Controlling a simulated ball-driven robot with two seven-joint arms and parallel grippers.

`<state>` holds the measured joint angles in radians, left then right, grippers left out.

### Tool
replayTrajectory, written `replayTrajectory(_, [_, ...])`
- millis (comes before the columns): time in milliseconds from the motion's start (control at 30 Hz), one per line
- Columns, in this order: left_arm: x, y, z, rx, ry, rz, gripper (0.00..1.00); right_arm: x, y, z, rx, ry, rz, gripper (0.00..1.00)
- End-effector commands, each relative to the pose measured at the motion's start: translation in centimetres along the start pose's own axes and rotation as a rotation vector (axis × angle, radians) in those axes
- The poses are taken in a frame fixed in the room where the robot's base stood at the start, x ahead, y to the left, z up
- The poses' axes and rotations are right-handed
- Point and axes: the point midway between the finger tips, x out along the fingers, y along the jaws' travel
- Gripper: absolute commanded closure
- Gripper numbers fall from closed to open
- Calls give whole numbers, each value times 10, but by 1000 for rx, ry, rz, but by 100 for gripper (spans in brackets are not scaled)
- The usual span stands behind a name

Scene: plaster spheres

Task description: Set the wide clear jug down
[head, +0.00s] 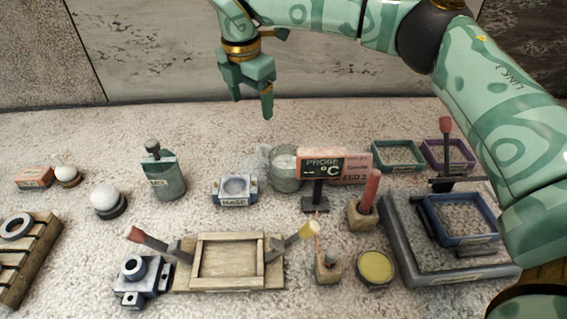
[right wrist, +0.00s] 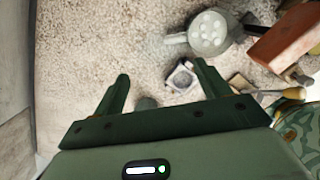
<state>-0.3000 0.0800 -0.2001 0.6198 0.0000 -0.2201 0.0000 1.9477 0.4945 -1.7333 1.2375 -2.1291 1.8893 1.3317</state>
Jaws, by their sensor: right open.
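The wide clear jug (head: 286,181) stands upright on the pale rough tabletop, partly hidden behind the PROBE sign. In the right wrist view the jug (right wrist: 208,34) is near the top, seen from above, with its handle to the left and pale contents showing. My right gripper (head: 252,98) is open and empty, raised above the back of the table, up and to the left of the jug in the head view. Its two fingers (right wrist: 162,72) are spread apart in the right wrist view and do not touch the jug. My left gripper is out of view.
The PROBE sign (head: 320,166) and a pink box (head: 352,168) stand close to the jug's right. The HASE block (head: 235,190) is to its left, and a grey-green bottle (head: 163,178) farther left. Green (head: 398,154) and purple trays lie at right.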

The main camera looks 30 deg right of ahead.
Motion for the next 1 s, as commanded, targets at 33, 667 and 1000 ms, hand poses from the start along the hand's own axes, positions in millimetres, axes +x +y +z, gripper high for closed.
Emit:
replayTrajectory(33, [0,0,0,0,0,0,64,0,-7,1,16,-5,-35,25])
replayTrajectory(667, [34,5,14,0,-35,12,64,110,-25,-4,23,13,-82,25])
replayTrajectory(1000, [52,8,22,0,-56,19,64,149,-36,1,22,14,-85,25])
